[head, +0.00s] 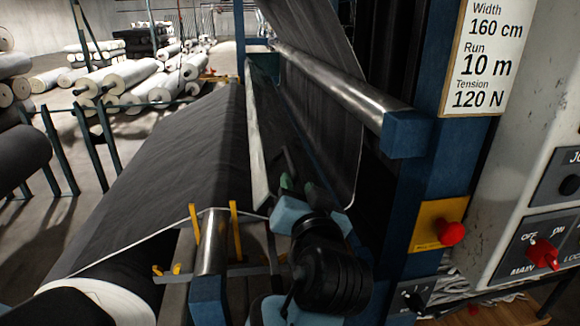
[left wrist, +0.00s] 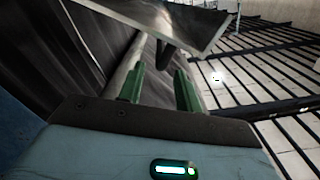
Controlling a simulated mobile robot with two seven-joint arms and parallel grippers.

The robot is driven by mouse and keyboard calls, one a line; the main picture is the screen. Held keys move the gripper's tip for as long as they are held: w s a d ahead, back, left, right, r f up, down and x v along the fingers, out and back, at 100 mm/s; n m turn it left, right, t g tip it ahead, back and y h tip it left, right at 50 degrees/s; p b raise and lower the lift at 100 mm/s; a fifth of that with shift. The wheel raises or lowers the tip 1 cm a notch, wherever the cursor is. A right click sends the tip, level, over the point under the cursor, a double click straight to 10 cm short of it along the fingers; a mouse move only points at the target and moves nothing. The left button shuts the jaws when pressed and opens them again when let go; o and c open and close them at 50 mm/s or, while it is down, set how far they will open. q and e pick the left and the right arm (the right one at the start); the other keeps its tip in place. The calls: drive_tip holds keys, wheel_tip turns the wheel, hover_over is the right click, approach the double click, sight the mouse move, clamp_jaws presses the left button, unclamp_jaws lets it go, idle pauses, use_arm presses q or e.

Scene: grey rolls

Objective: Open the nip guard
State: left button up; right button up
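The nip guard appears to be the dark, see-through panel (head: 325,140) with a pale rim and rounded corner, below the upper steel roller (head: 330,80). A short grey bar (head: 289,160), perhaps its handle, shows just beyond my left gripper (head: 288,183). In the left wrist view, a tilted grey plate (left wrist: 170,22) has a dark handle (left wrist: 165,55) beneath it. My left gripper's green fingers (left wrist: 159,72) are apart, and the handle shows in line with the gap between their tips. I cannot tell whether they touch it. My right gripper is not in view.
A blue machine post (head: 430,170) and a control panel with a red main switch (head: 543,254) stand at the right. A red button (head: 451,233) sits on a yellow plate. Dark fabric (head: 165,160) runs along the left. Yellow prongs (head: 236,230) stand near the gripper.

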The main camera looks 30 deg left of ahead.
sight(294, 175)
use_arm(q)
drive_tip(key=shift+x, duration=3.9)
clamp_jaws()
